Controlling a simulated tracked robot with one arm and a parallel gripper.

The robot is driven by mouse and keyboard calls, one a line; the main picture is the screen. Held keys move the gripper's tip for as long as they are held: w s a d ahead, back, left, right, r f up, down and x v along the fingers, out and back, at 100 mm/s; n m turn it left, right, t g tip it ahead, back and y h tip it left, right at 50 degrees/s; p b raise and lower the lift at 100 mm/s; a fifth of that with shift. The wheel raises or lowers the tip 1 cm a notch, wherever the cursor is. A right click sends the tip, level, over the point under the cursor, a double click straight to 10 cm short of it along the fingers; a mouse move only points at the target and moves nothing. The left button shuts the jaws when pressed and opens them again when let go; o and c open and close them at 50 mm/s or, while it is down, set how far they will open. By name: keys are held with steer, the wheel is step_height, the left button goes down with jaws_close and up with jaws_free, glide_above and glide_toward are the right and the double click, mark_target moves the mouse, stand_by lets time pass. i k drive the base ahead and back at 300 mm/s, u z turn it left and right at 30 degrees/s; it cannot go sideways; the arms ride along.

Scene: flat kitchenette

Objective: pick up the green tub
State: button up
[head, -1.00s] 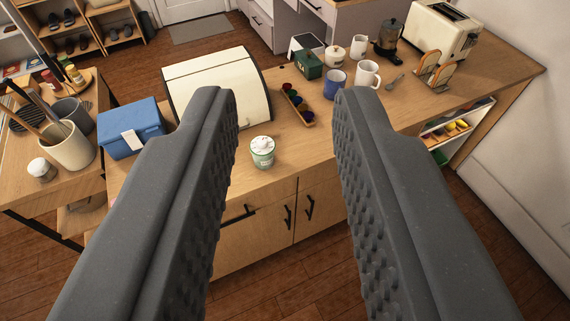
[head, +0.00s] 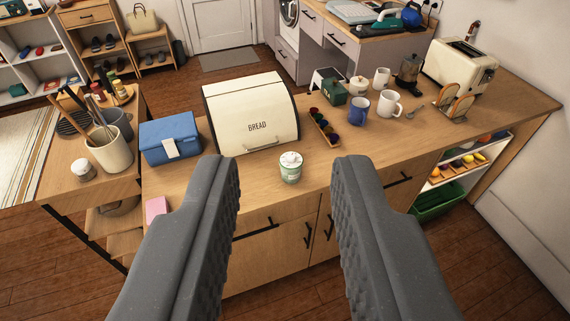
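The green tub (head: 290,168) is a small, pale green and white container with a white, lumpy top. It stands upright on the wooden counter near the front edge, in front of the cream bread bin. My gripper (head: 285,165) is open and empty, its two dark ridged fingers wide apart. In the picture the tub shows between the fingertips, but it stands farther off on the counter and neither finger touches it. Nothing hides the tub.
The bread bin (head: 250,115) stands just behind the tub. A blue box (head: 170,138) is to the left. A tray of colored cups (head: 324,128), a blue mug (head: 358,110) and a white mug (head: 388,104) stand to the right.

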mark_target(290, 173)
steer(key=i, duration=0.5)
steer(key=z, duration=0.95)
steer(key=k, duration=0.55)
steer(key=u, duration=1.55)
steer(key=i, duration=1)
steer(key=z, duration=0.05)
